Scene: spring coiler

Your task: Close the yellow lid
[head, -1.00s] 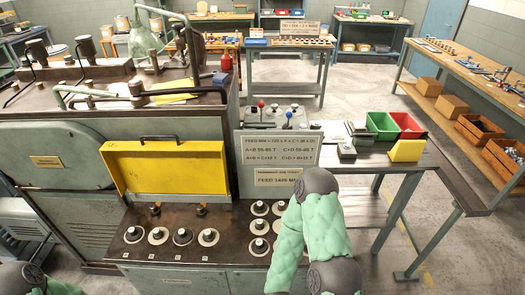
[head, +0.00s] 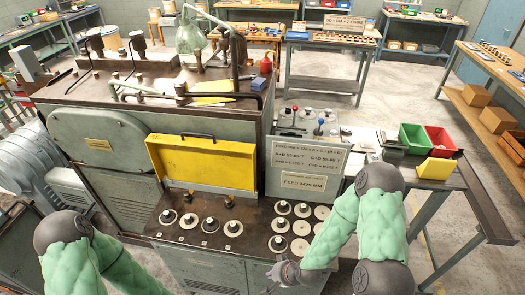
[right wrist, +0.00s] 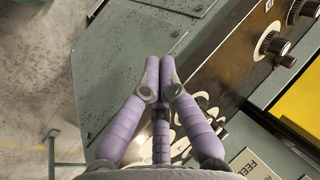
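The yellow lid (head: 215,162) stands raised and open on the front of the spring coiler, with a dark bar handle (head: 197,135) along its top edge. In the right wrist view a yellow panel (right wrist: 301,106), which looks like the lid, shows at the right edge. My right gripper (head: 272,279) is low in front of the knob panel, below and to the right of the lid and apart from it. Its purple fingertips (right wrist: 160,62) are together in the wrist view, with nothing between them. My left forearm shows at lower left, but its gripper is outside the picture.
A dark panel with round dials and knobs (head: 210,224) lies below the lid. A feed sign (head: 303,163) stands to the lid's right, with levers above. Green (head: 414,137) and red (head: 440,141) bins sit on the right-hand bench. The floor behind the machine is partly clear.

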